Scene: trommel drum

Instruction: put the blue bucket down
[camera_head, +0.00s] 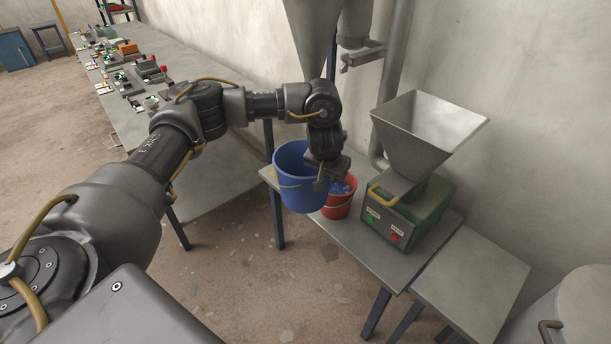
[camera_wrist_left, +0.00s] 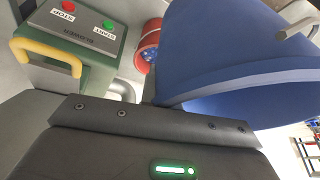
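The blue bucket (camera_head: 293,188) is upright in the head view, at the left end of a low grey bench (camera_head: 373,256), overlapping its front edge. I cannot tell whether its base touches anything. My left gripper (camera_head: 321,182) reaches down at the bucket's right side and appears shut on its rim; the fingertips are partly hidden. In the left wrist view the blue bucket (camera_wrist_left: 235,60) fills the upper right, close against the dark gripper body. My right gripper is not in view.
A red bucket (camera_head: 341,206) with blue pieces in it stands just right of the blue bucket. A green blower (camera_head: 408,218) with a grey hopper (camera_head: 428,128) and yellow handle stands further right. A grey funnel (camera_head: 313,38) hangs above. A long cluttered table (camera_head: 205,165) is at left.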

